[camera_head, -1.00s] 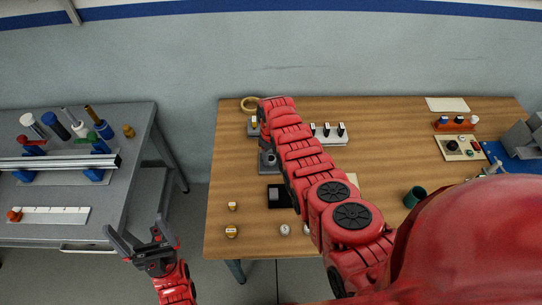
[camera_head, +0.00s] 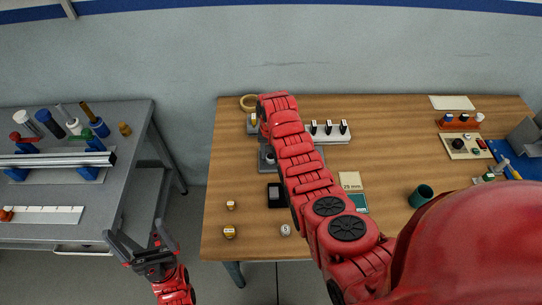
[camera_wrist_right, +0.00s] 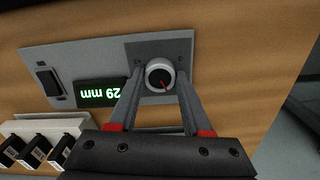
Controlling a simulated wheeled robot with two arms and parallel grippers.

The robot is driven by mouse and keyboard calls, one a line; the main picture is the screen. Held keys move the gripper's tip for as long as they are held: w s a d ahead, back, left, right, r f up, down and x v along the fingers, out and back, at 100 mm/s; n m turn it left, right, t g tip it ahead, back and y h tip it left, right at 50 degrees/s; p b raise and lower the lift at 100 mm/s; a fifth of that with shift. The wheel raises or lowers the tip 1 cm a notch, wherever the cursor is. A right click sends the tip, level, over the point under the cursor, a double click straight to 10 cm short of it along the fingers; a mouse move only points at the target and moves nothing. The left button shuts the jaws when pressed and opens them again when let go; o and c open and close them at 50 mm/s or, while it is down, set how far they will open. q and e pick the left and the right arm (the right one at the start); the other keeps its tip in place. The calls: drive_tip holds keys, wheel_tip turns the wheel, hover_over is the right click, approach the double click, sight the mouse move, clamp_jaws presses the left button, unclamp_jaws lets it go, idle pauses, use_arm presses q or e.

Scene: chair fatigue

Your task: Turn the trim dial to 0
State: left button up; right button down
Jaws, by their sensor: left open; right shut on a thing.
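In the right wrist view the pointer slants down and slightly right. A green-lit display (camera_wrist_right: 101,92) beside it reads 29 mm, upside down. My right gripper (camera_wrist_right: 161,80) is shut on the dial, a finger on each side. My left gripper (camera_head: 135,232) is open and empty, between the grey bench and the wooden table.
A black rocker switch (camera_wrist_right: 48,80) shares the dial's panel. A white block with black switches (camera_head: 328,131) stands close by. A cream card (camera_head: 350,181) and a dark green cup (camera_head: 420,195) lie further right. The grey bench (camera_head: 134,150) is at left.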

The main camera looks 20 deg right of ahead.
drive_tip(key=shift+m+b, duration=0.9)
drive_tip(key=shift+m, duration=1.3)
drive_tip(key=shift+c, duration=1.7)
unclamp_jaws()
